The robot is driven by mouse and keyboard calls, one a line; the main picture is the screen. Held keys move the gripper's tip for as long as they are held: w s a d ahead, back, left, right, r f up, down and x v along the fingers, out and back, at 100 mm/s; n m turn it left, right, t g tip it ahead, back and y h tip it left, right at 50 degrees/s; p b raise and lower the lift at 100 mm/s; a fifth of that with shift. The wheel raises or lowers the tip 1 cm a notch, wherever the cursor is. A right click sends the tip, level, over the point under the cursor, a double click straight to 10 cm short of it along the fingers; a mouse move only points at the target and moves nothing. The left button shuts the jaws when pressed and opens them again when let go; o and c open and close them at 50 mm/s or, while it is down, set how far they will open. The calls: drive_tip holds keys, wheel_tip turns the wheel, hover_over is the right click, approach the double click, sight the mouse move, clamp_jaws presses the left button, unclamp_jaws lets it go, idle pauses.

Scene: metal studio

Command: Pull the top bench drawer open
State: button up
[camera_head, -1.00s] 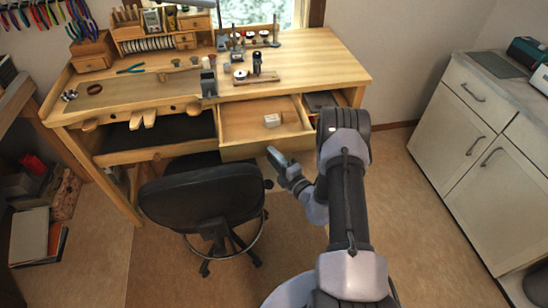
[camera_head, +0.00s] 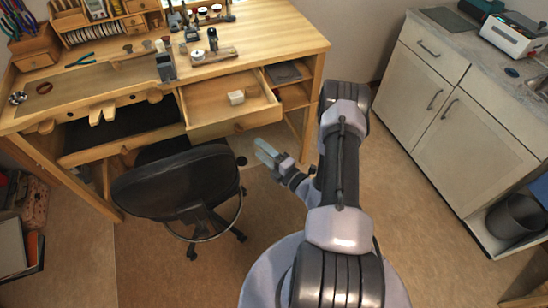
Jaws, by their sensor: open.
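The wooden workbench (camera_head: 275,42) stands at the upper left. Its top drawer (camera_head: 262,112) is pulled out toward me, with its inside in view. A small pale block (camera_head: 236,97) sits in the drawer. A small dark knob shows on the drawer front. My gripper (camera_head: 264,151) is open and empty, in front of and below the drawer front, apart from it. The two fingers point up and left toward the bench.
A black swivel chair (camera_head: 178,182) stands left of my gripper, close to the bench. White cabinets (camera_head: 470,145) with a counter stand at the right. A dark bin (camera_head: 514,216) sits in the lower right. The floor between my arm and the cabinets is clear.

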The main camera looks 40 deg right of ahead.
drive_tip(key=s, duration=0.7)
drive_tip(key=shift+d+p, duration=0.35)
drive_tip(key=shift+d, duration=0.05)
